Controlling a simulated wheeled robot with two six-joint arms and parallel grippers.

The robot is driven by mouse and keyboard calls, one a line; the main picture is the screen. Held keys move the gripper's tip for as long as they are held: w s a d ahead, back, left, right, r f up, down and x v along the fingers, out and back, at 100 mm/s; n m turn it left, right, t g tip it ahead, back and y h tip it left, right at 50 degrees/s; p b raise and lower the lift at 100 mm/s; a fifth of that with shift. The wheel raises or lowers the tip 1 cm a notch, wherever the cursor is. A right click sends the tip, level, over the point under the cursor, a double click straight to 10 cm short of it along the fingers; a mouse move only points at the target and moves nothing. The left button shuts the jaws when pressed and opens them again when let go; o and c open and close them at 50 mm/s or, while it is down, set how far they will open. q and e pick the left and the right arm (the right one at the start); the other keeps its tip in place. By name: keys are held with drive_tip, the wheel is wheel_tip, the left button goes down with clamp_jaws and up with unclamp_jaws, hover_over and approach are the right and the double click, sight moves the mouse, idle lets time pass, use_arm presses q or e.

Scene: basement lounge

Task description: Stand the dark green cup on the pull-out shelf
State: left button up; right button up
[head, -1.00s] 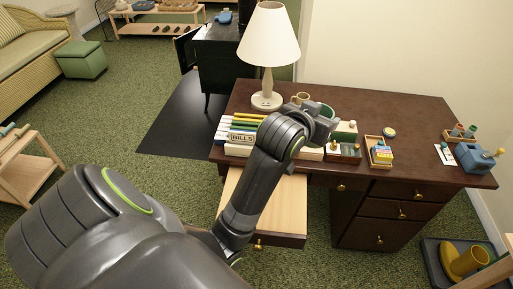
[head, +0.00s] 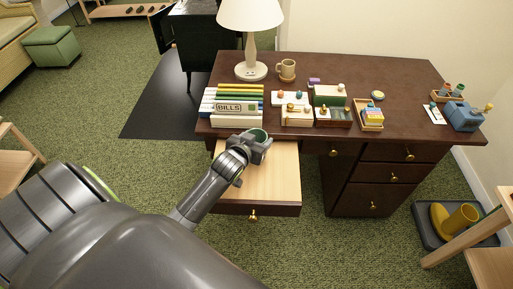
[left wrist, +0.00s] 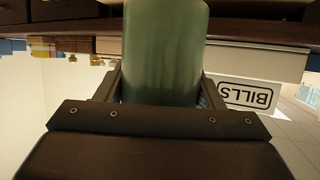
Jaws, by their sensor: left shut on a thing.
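The dark green cup (head: 259,133) is in my left gripper (head: 252,143), over the back part of the pull-out shelf, just in front of the desk edge. In the head view its rim shows and my gripper hides most of its body. In the left wrist view the cup (left wrist: 164,50) sits between the two fingers, which are shut on it. The pull-out shelf (head: 275,182) is a pale wooden board sticking out from the dark desk. I cannot tell whether the cup's base touches it. My right gripper is out of view.
The dark desk (head: 395,95) carries a BILLS box (head: 236,108) with files close behind the cup, a lamp (head: 250,45), a tan mug (head: 286,70) and small boxes. The front of the shelf is bare. A wooden stand (head: 490,262) is at lower right.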

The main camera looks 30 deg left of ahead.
use_arm(q)
drive_tip(key=shift+f, duration=1.75)
drive_tip(key=shift+f+b, duration=0.2)
drive_tip(key=shift+b, duration=0.1)
drive_tip(key=o, duration=1.1)
drive_tip(key=shift+r, duration=0.25)
drive_tip(key=v, duration=1.2)
drive_tip(key=shift+p, duration=0.35)
